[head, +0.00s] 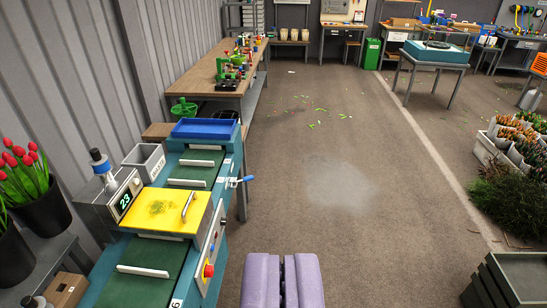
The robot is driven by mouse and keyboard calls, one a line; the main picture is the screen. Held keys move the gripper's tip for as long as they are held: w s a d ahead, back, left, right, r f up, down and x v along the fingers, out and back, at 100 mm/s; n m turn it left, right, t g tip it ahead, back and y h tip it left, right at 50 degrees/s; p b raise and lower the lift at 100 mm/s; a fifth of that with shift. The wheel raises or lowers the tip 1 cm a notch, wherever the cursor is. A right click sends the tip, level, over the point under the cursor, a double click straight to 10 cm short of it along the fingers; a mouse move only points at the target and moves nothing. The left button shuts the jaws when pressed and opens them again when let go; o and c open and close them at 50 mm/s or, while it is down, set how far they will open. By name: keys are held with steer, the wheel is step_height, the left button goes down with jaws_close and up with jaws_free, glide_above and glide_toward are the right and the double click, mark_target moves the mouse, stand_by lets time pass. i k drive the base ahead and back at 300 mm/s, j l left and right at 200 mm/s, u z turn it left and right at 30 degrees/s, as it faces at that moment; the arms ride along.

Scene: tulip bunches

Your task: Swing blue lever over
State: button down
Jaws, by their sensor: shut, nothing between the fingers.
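The blue lever (246,179) sticks out to the right from the side of a teal machine with a green belt (149,256). Its blue handle is on a short metal arm at the machine's right edge, beyond the yellow cover (167,212). My gripper (283,258) shows at the bottom centre as two purple fingers side by side. It is shut and empty, over the floor to the right of the machine. The lever is farther ahead and a little to the left of the gripper, with a clear gap between them.
A control panel with a red button (208,271) is on the machine's near right side. A blue tray (204,128) sits at its far end. Tulips in a black bucket (43,213) stand at left. A dark crate (520,280) is at bottom right. The middle floor is open.

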mark_target(245, 179)
steer(key=i+l, duration=0.35)
steer(key=i, duration=0.2)
steer(key=i+l, duration=0.35)
steer(key=i, duration=0.15)
steer(key=i+l, duration=0.35)
steer(key=i, duration=0.2)
steer(key=i+l, duration=0.35)
steer(key=i, duration=0.15)
